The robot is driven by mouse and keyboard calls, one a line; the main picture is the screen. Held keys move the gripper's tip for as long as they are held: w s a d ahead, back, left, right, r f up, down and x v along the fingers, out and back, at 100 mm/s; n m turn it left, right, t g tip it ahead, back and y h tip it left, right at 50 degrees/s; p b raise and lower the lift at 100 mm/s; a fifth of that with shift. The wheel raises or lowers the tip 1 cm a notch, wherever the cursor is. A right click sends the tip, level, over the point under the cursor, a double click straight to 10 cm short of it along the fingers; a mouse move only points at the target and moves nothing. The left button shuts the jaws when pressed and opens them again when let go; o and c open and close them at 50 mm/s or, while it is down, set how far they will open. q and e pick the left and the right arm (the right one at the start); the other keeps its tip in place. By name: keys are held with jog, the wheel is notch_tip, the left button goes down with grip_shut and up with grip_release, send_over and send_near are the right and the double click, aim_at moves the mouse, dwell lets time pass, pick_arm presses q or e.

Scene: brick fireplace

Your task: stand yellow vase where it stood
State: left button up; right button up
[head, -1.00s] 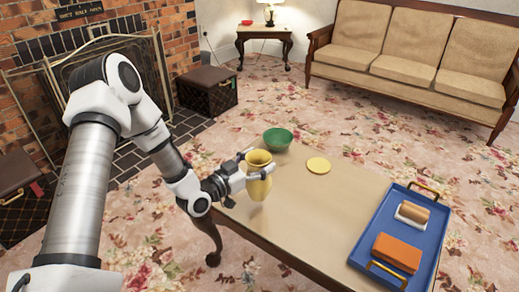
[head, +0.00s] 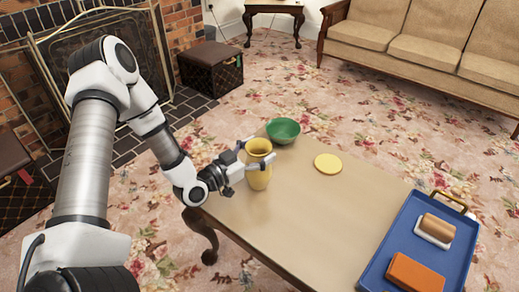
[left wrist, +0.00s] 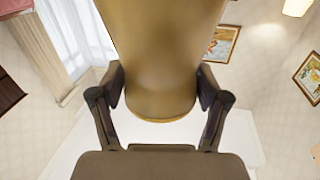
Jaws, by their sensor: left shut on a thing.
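The yellow vase (head: 259,178) is upright at the left part of the wooden table (head: 290,215) in the head view. My left gripper (head: 258,163) comes in from the left and is shut on the vase's upper body, with fingers on either side. I cannot tell whether the vase's base touches the tabletop. In the left wrist view the vase (left wrist: 165,70) fills the middle between the two fingers of my gripper (left wrist: 160,95). My right gripper is not in view.
A green bowl (head: 283,131) stands just behind the vase. A flat yellow disc (head: 328,164) lies to its right. A blue tray (head: 405,238) at the right end holds an orange block (head: 414,274) and a brown roll on a white base (head: 437,228). The table's middle is bare.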

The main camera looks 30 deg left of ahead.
pick_arm(q)
jog(key=o, duration=1.8)
jog(key=shift+w+f, duration=0.1)
jog(key=shift+f, duration=0.05)
jog(key=shift+r+p, duration=0.3)
jog(key=shift+r, duration=0.05)
jog(key=p+v, duration=0.5)
jog(key=v, duration=0.7)
jog(key=shift+f+p, duration=0.15)
jog(key=shift+p, duration=0.25)
